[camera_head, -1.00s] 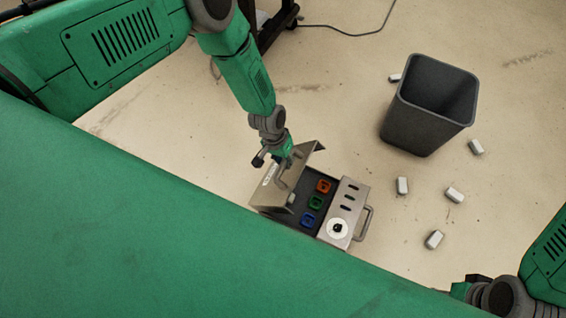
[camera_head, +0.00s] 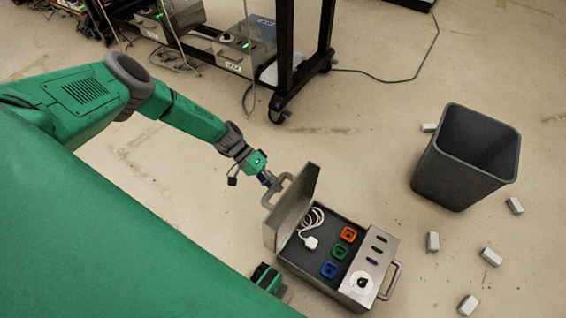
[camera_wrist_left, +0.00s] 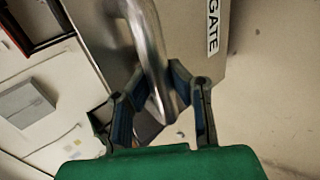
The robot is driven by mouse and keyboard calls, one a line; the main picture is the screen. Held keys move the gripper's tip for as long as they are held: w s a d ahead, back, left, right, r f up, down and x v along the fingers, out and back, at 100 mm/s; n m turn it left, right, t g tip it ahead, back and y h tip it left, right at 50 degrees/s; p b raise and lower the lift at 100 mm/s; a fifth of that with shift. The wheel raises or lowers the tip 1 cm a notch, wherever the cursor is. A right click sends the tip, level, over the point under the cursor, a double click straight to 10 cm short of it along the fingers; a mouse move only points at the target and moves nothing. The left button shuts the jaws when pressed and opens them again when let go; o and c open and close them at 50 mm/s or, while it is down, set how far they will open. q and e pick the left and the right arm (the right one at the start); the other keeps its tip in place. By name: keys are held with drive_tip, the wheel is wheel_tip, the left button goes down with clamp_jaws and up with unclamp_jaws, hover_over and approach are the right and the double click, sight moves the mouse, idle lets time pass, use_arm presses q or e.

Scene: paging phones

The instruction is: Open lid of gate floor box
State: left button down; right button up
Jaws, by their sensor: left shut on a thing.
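The gate floor box (camera_head: 318,284) is an open metal case on the floor. Its lid (camera_head: 290,208) stands raised on the left side, tilted a little. My left gripper (camera_head: 272,181) is at the outer side of the lid, shut on the lid's handle (camera_head: 266,200). In the left wrist view, my left gripper's fingers (camera_wrist_left: 160,100) are around the metal handle (camera_wrist_left: 150,40), beside the GATE label (camera_wrist_left: 213,25). Inside the box are a white coiled cable with a plug (camera_head: 311,242) and orange (camera_head: 348,234), green (camera_head: 339,251) and blue (camera_head: 329,270) sockets.
A dark bin (camera_head: 440,165) stands to the right, with several small pale blocks (camera_head: 491,257) on the floor around it. A black wheeled rack (camera_head: 285,60) and metal boxes (camera_head: 245,50) with cables are at the back. Floor between rack and case is clear.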

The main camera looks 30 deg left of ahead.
use_arm(q)
drive_tip(key=shift+w+a+f+h, duration=0.1)
drive_tip(key=shift+a+f+h, duration=0.15)
drive_tip(key=shift+a, duration=0.3)
drive_tip(key=shift+a+f+h, duration=0.1)
drive_tip(key=shift+a+h, duration=0.15)
drive_tip(key=shift+a, duration=0.25)
use_arm(e)
drive_tip(key=shift+a+r, duration=0.15)
drive_tip(key=shift+a, duration=0.2)
use_arm(q)
drive_tip(key=shift+d, duration=0.1)
use_arm(e)
drive_tip(key=shift+d, duration=0.2)
use_arm(q)
drive_tip(key=c, duration=1.5)
unclamp_jaws()
drive_tip(key=shift+c, duration=0.2)
drive_tip(key=shift+o, duration=0.6)
use_arm(e)
drive_tip(key=shift+a, duration=0.2)
use_arm(q)
drive_tip(key=v, duration=1.2)
drive_tip(key=shift+f, duration=0.15)
use_arm(e)
drive_tip(key=shift+d, duration=0.1)
